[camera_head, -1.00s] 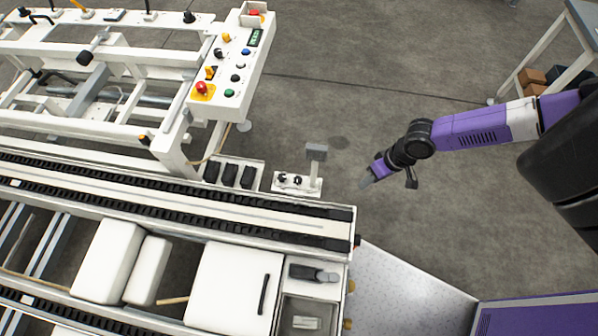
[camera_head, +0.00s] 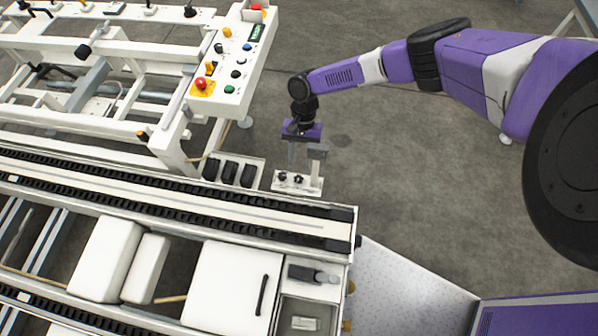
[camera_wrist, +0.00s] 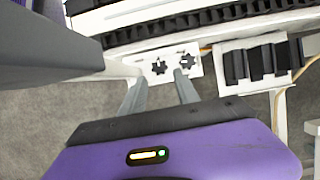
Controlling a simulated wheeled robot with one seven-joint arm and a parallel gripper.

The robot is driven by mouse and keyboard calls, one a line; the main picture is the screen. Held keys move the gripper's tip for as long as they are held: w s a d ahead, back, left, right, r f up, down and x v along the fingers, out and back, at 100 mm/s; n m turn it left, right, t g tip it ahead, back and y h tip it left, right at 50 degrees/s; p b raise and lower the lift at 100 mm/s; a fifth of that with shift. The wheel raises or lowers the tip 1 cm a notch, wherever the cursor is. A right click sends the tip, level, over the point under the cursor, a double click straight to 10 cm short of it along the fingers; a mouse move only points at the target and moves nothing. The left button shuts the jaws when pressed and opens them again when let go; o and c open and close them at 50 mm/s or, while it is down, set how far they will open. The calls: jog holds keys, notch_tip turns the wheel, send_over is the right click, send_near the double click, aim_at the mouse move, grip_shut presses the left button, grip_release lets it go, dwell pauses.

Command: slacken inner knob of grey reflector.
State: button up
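The grey reflector (camera_head: 317,151) stands on a post on a small white bracket plate (camera_head: 312,190) at the conveyor's edge. The plate carries two black star knobs: one nearer the post (camera_head: 298,179) and one farther from it (camera_head: 282,177). In the wrist view the post-side knob (camera_wrist: 158,67) and the other knob (camera_wrist: 188,61) both show, with the reflector large and close at left (camera_wrist: 50,50). My gripper (camera_head: 299,160) points down above the plate, beside the reflector. Its fingers (camera_wrist: 158,77) are apart and empty, short of the knobs; the exact height gap is unclear.
Several black blocks (camera_head: 230,173) sit on a white holder left of the plate. The black-chained conveyor (camera_head: 200,208) runs just in front. A control panel (camera_head: 236,68) with buttons stands behind left. The floor to the right is clear.

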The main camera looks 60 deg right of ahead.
aim_at(298, 177)
jog(key=x, duration=0.6)
grip_shut()
